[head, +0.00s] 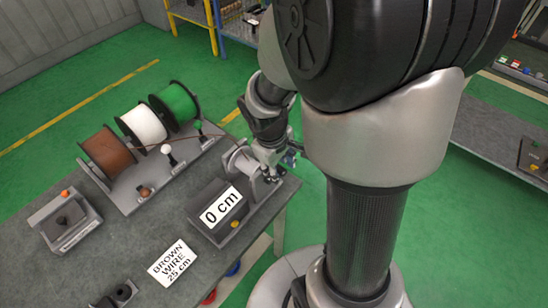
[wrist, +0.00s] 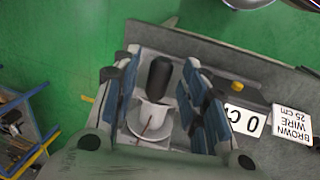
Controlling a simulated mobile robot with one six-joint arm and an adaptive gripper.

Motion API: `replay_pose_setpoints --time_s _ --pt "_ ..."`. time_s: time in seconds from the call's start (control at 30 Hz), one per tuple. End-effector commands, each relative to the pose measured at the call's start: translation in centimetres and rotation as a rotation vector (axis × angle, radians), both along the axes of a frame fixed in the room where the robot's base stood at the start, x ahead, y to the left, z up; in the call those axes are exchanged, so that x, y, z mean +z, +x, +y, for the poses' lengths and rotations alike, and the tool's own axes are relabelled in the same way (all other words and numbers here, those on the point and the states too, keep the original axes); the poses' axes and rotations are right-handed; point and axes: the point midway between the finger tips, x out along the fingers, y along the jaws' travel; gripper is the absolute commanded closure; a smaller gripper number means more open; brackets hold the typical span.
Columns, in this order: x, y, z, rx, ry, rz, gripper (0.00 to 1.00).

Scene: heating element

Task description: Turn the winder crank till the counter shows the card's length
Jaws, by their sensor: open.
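The winder (head: 240,160) stands at the right edge of the table, with a pale round drum. Its crank shows in the wrist view as a black upright handle (wrist: 159,76) above a grey round hub (wrist: 151,118). My gripper (head: 273,160) is at the crank; in the wrist view its open blue-padded fingers (wrist: 160,84) stand either side of the handle, with gaps visible. The counter (head: 221,206) reads "0 cm". The card (head: 173,263) reads "BROWN WIRE 25 cm". A brown wire runs from the brown spool (head: 107,151) toward the winder.
White (head: 143,126) and green (head: 175,106) spools share the rack with the brown one. Knobbed levers (head: 168,155) stand before them. A grey box with an orange button (head: 65,193) is at the left. A yellow button (head: 235,224) is on the counter housing.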

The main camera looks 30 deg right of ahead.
Motion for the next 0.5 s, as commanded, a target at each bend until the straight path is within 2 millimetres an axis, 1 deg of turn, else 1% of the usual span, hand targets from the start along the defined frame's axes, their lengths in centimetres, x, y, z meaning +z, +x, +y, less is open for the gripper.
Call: replay_pose_setpoints --time_s 0.13,0.17,0.5 --pt "0.03 0.00 0.01 0.000 0.000 0.000 0.60" --pt "0.04 0.00 0.01 0.000 0.000 0.000 0.61" --pt "0.05 0.01 0.01 0.000 0.000 0.000 0.84"
